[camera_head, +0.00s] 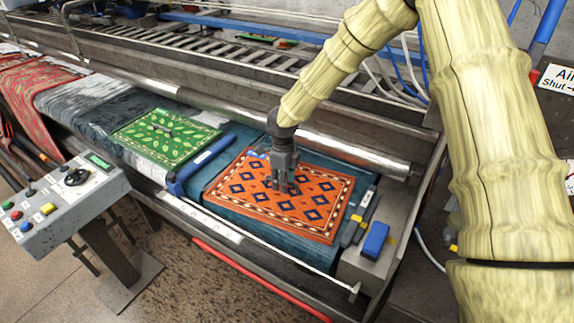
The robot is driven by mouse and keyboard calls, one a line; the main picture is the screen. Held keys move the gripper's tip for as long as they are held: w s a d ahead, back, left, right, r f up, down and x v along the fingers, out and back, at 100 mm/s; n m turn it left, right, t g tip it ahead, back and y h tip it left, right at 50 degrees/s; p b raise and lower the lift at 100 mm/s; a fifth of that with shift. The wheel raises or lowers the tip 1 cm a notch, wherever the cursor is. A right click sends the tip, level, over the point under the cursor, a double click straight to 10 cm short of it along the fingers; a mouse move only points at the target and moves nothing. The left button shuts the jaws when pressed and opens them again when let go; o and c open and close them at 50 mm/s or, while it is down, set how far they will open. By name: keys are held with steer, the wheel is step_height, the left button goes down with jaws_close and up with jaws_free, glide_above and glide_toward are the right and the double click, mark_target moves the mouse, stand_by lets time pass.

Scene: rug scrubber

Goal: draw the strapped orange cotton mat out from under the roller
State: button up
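The orange mat (314,216), with dark blue diamonds and a pale border, lies flat on the dark teal wet bed of the machine. A long silver roller (345,151) runs just behind its far edge; I cannot tell how much of the mat, if any, is under it. My gripper (281,187) points down over the middle to far part of the mat. It hides some of the pattern and any strap there. I cannot tell whether its fingertips touch the mat or hold anything.
A green leaf-patterned mat (187,147) with a dark handle-like piece lies to the left, past a blue bar (206,160). A control box (68,205) stands front left. A blue block (375,240) sits at the bed's right end. A red rail (250,275) runs along the front.

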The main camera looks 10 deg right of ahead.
mark_target(280, 181)
steer(key=shift+g, duration=0.3)
steer(key=w+f, duration=0.4)
steer(key=shift+a+f, duration=0.1)
steer(key=shift+f, duration=0.25)
steer(key=shift+a, duration=0.1)
steer(key=shift+s+r, duration=0.6)
steer(key=shift+s, duration=0.15)
steer(key=shift+d, duration=0.2)
steer(key=c, duration=0.3)
steer(key=shift+w+d+f, duration=0.15)
steer(key=shift+w+f, duration=0.15)
jaws_close()
steer(key=shift+r, duration=0.15)
